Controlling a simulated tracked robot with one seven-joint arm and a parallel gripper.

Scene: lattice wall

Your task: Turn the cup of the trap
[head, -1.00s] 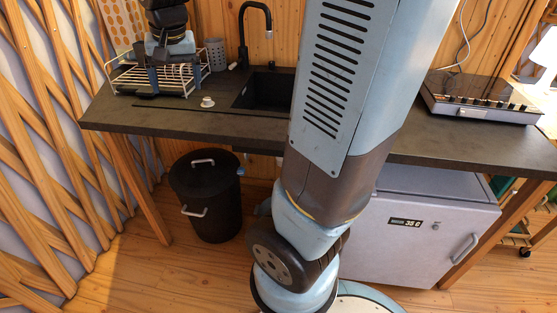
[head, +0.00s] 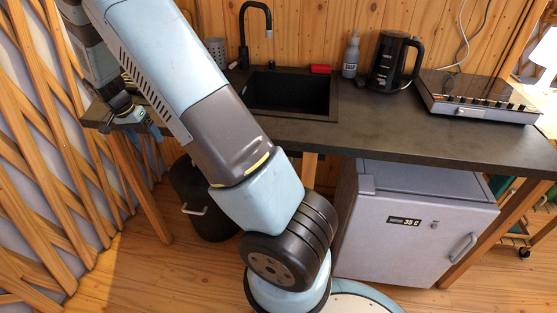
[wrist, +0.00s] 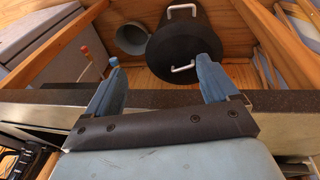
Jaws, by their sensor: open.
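No trap or trap cup can be told for sure. A grey round open-ended cylinder (wrist: 131,38) shows below the counter in the wrist view, beside the black lidded bin (wrist: 178,58); I cannot tell whether it belongs to the trap. The sink basin (head: 285,92) is sunk in the dark counter, and the space under it is partly hidden by my arm. My gripper (head: 142,120) is at the counter's left end in the head view. In the wrist view my gripper (wrist: 158,60) is open and empty, its two blue fingers pointing past the counter edge toward the floor.
The counter edge (wrist: 285,103) crosses close by my fingers. A grey cabinet (head: 410,225) stands under the counter at right. A kettle (head: 393,62), a bottle (head: 351,55) and a hob (head: 475,97) stand on top. A lattice wall (head: 50,160) closes the left side.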

